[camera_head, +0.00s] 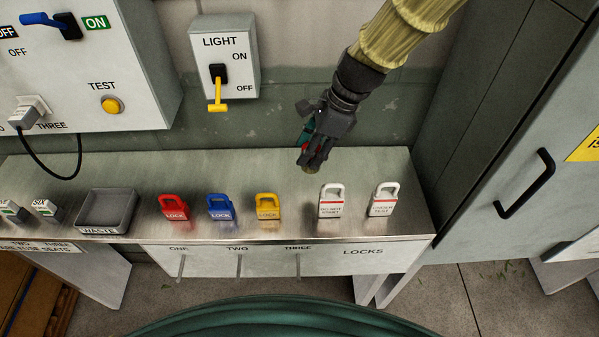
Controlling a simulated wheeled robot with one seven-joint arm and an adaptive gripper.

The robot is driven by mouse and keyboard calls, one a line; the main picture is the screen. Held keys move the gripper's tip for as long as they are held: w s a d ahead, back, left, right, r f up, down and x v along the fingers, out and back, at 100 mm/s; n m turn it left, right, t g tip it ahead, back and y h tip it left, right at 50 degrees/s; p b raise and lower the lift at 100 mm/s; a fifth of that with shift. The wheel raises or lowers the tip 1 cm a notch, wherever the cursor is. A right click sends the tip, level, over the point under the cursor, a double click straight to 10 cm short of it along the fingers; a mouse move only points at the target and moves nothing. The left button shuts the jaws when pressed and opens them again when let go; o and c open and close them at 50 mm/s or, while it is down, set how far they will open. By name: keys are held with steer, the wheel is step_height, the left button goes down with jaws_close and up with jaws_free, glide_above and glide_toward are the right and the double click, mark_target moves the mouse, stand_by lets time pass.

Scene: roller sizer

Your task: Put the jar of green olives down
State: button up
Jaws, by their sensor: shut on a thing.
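My gripper (312,158) is a dark gripper on a sleeved, yellowish arm. It points down over the back middle of the steel bench (375,168), between the yellow padlock and the white tags. It is shut on a small, mostly hidden thing, the jar of green olives (308,171). Only an olive-coloured bit shows below the fingertips, with teal and red patches at the gripper's left side. The lid and label cannot be made out. I cannot tell whether the jar touches the bench.
Red (174,208), blue (221,208) and yellow padlocks (267,207) stand along the front, with two white lock tags (331,202) to their right. A grey waste tray (107,211) is left. A light switch box (224,60) hangs behind. The bench behind the padlocks is clear.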

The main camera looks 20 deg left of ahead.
steer(key=shift+s+a+f, duration=0.1)
steer(key=shift+s+f, duration=0.6)
steer(key=shift+f, duration=0.15)
steer(key=f, duration=0.1)
steer(key=w+f, duration=0.1)
steer(key=f+p, duration=0.1)
steer(key=shift+w+f, duration=0.2)
steer(key=shift+w, duration=0.05)
steer(key=shift+s+f, duration=0.4)
steer(key=shift+s, duration=0.1)
steer(key=f, duration=0.1)
steer(key=f+p, duration=0.1)
steer(key=f, duration=0.1)
steer(key=shift+w, duration=0.35)
steer(key=shift+f, duration=0.1)
steer(key=shift+s, duration=0.2)
steer(key=shift+w+f, duration=0.1)
steer(key=shift+f, duration=0.1)
steer(key=o, duration=1.1)
steer(key=shift+r, duration=0.15)
